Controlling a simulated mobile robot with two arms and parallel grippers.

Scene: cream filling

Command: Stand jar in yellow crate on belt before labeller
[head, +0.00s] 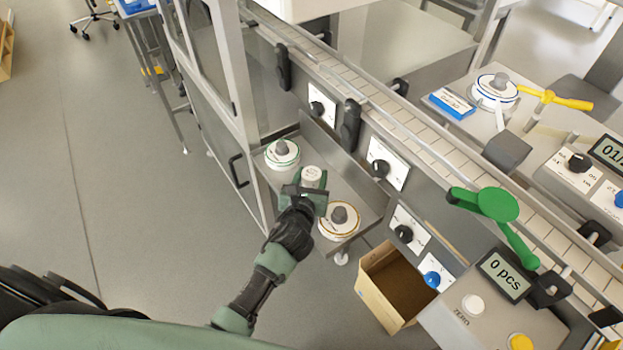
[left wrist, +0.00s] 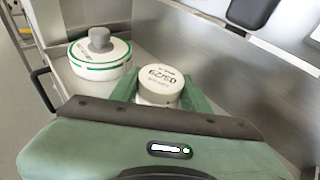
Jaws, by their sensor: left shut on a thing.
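My left gripper (head: 311,188) is shut on a small jar (head: 313,174) with a pale lid, over a steel shelf (head: 358,203) beside the machine. In the left wrist view the jar (left wrist: 160,83) sits upright between the green fingers, with printed digits on its lid; its lower part is hidden, so I cannot tell whether it touches the shelf. The slatted belt (head: 440,140) runs diagonally above and to the right of the jar. I cannot make out a yellow crate around the jar or identify the labeller. My right gripper is out of view.
White round pots with grey knobs stand beside the jar, one green-ringed (head: 282,155), one gold-ringed (head: 338,226). An open cardboard box (head: 372,291) is lower right. Dark guide brackets (head: 350,125) and a green lever (head: 497,204) stand along the belt.

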